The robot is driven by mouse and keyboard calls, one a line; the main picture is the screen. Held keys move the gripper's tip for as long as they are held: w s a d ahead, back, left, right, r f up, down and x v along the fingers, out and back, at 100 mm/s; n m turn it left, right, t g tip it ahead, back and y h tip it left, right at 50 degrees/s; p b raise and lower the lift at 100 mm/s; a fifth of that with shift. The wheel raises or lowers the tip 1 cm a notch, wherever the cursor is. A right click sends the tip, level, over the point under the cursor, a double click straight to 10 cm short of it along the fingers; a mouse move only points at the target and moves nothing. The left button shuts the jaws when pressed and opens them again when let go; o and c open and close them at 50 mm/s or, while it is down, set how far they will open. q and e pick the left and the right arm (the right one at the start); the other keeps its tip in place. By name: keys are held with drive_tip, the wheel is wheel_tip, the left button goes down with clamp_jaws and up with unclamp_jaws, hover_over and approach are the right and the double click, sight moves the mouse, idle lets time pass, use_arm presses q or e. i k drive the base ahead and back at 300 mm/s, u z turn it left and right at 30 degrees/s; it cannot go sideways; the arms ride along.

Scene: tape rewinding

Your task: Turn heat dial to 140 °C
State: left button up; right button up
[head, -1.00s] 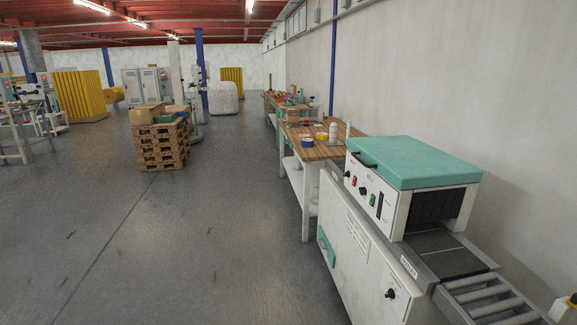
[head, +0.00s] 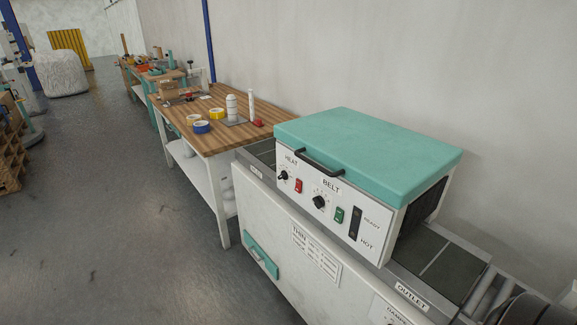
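The heat dial (head: 283,176) is a small black knob on the white front panel (head: 312,205) of a shrink-tunnel-like machine with a teal lid (head: 370,152). It sits under the label HEAT, left of a red switch (head: 298,186). The scale numbers and pointer are too small to read. A similar black belt dial (head: 319,202) sits to its right under BELT, beside a green switch (head: 339,214). Neither of my grippers is in view, and nothing touches the heat dial.
A dark indicator strip (head: 355,223) is marked READY and HOT. A black handle (head: 318,164) juts from the lid's front edge. A wooden workbench (head: 222,110) with tape rolls and bottles adjoins the machine's left end. The floor (head: 130,240) in front is open. Grey rollers (head: 490,296) lie at right.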

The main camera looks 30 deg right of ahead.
sight(284, 175)
drive_tip(key=z, duration=0.7)
drive_tip(key=i, duration=1.15)
drive_tip(key=z, duration=0.75)
